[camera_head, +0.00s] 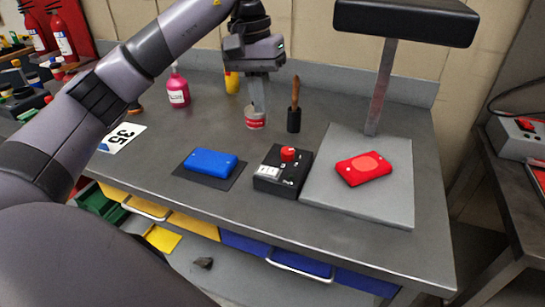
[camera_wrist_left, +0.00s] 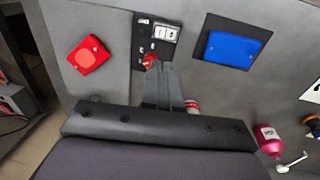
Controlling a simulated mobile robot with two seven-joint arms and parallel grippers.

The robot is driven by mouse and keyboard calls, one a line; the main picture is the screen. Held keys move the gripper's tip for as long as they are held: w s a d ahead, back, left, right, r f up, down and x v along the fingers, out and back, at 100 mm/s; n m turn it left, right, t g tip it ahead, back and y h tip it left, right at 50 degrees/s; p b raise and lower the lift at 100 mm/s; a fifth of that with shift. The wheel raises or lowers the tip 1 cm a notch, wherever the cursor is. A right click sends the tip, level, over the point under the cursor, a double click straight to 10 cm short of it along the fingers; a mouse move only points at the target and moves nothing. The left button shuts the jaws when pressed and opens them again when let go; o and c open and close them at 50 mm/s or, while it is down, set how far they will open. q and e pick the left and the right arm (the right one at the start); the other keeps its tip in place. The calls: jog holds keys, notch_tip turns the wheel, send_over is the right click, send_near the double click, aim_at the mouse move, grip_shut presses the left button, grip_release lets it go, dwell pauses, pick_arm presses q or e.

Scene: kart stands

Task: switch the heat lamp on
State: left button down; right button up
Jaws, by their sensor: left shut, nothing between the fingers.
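The heat lamp has a black head (camera_head: 405,18) on a grey post above a pale grey base plate (camera_head: 385,205). A red block (camera_head: 364,169) lies on the plate; it also shows in the left wrist view (camera_wrist_left: 88,54). Left of the plate is a black control box (camera_head: 292,182) with a red knob (camera_head: 288,154) and a white display; the box (camera_wrist_left: 143,28) also shows in the left wrist view. My left gripper (camera_head: 258,108) is shut and empty, pointing down, above and behind the box. In the left wrist view its fingertips (camera_wrist_left: 154,66) overlap the knob's edge. My right gripper is out of view.
A blue block (camera_head: 210,161) lies on a dark mat left of the box. Behind are a red-and-white can (camera_head: 255,122), a brush in a black holder (camera_head: 294,118) and a pink bottle (camera_head: 178,90). The bench front is clear.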

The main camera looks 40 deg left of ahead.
aim_at(273, 171)
pick_arm(q)
jog(key=f, duration=0.4)
jog(key=d+f+p, duration=0.1)
jog(key=f, duration=0.4)
jog(key=d+f, duration=0.1)
jog(key=f, duration=0.3)
jog(key=shift+w+f, duration=0.2)
jog(key=shift+f, duration=0.2)
jog(key=shift+d+f, duration=0.1)
jog(key=shift+f, duration=0.25)
